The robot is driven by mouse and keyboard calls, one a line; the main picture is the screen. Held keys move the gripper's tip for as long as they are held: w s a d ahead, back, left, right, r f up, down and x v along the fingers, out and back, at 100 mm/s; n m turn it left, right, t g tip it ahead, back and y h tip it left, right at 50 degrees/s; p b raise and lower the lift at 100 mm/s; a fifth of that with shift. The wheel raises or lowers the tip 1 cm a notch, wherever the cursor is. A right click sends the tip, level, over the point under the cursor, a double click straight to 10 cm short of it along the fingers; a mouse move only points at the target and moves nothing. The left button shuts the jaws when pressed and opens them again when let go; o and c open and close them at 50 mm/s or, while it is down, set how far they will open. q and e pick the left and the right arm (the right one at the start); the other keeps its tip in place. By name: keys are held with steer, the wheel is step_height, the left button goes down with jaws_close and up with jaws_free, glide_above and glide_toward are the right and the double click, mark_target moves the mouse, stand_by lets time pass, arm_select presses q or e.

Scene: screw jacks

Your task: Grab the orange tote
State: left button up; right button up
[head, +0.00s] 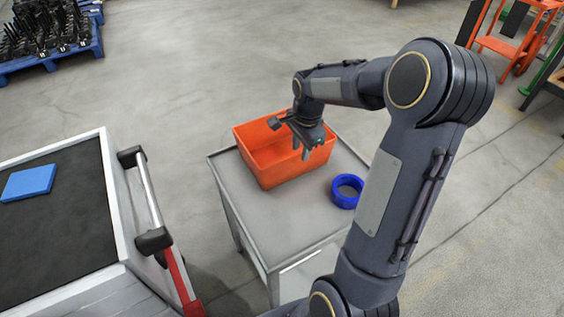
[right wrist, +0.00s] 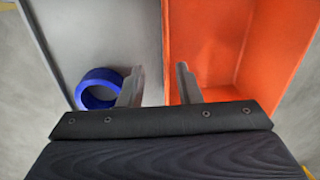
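The orange tote (head: 270,174) stands on a small grey table (head: 262,225) in the middle of the head view. It is open at the top and looks empty. My right gripper (head: 300,147) is over the tote's right part. In the right wrist view its two fingers (right wrist: 158,85) are spread, with the tote's side wall (right wrist: 167,45) lying between them. The tote (right wrist: 235,40) fills the right of that view. I cannot tell whether the fingers touch the wall. My left gripper does not show.
A blue ring (head: 346,191) lies on the table right of the tote; it also shows in the right wrist view (right wrist: 98,88). A cart with a dark top (head: 60,240) and a blue block (head: 28,182) stands at left. A blue pallet (head: 50,62) is far left.

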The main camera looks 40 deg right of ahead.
mark_target(298, 170)
steer(key=f, duration=0.3)
steer(key=w+f, duration=0.1)
steer(key=f, duration=0.4)
steer(key=shift+w+d+f, duration=0.3)
steer(key=shift+w+d, duration=0.05)
steer(key=shift+d, duration=0.05)
jaws_close()
steer(key=shift+r, duration=0.1)
stand_by(0.9)
